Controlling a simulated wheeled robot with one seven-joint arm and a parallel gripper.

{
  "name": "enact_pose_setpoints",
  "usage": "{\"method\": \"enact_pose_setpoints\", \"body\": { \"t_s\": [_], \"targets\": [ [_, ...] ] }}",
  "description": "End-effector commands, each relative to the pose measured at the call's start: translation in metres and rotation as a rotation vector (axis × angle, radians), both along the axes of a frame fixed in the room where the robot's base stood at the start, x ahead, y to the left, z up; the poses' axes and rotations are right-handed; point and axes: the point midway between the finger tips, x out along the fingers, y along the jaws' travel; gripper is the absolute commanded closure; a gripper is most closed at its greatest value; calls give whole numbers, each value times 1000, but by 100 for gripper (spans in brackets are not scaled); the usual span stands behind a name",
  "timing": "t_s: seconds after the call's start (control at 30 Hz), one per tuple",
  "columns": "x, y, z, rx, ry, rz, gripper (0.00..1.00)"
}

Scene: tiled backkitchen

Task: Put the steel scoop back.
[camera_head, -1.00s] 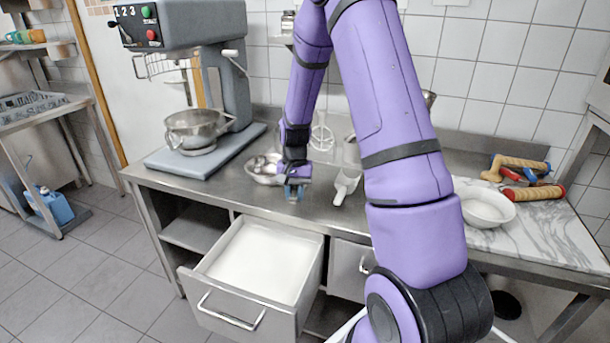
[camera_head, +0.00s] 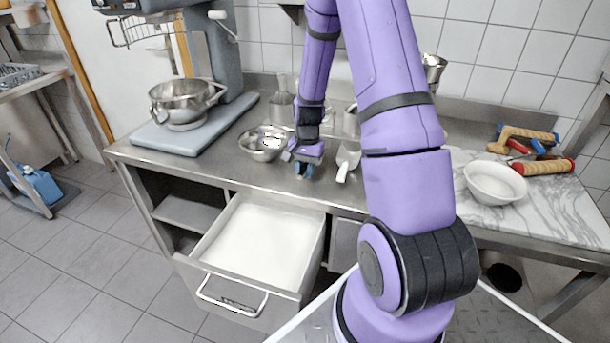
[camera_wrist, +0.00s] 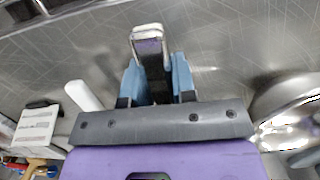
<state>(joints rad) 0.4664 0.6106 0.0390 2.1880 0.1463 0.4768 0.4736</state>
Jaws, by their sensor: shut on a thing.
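My gripper (camera_head: 304,172) is low over the steel counter, between a steel bowl and a white scoop. In the wrist view its blue fingers (camera_wrist: 158,85) are shut on a narrow piece with a dark middle and a bright metal end, which looks like the handle of the steel scoop (camera_wrist: 149,36). The scoop's bowl cannot be made out; whether it touches the counter is unclear. The white scoop (camera_head: 347,160) lies on the counter just right of my gripper; its handle (camera_wrist: 83,96) shows in the wrist view.
An open drawer (camera_head: 318,262) of white powder juts out below the counter. The steel bowl (camera_head: 262,154) with several small things stands left of my gripper. A mixer (camera_head: 205,60) stands farther left. A white bowl (camera_head: 494,182) and rolling pins (camera_head: 543,167) are on marble at right.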

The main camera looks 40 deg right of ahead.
Motion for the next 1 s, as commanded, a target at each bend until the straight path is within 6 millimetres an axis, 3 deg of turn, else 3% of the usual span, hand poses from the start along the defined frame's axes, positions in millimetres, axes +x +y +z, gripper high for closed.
{"method": "enact_pose_setpoints", "body": {
  "t_s": [0.17, 0.53, 0.57, 0.67, 1.0],
  "targets": [
    [0, 0, -21, 0, 0, 0, 100],
    [0, 0, -24, 0, 0, 1, 100],
    [0, 0, -25, 0, 0, 1, 73],
    [0, 0, -24, -1, -1, 1, 50],
    [1, 0, -21, 0, -1, 1, 50]
  ]
}}
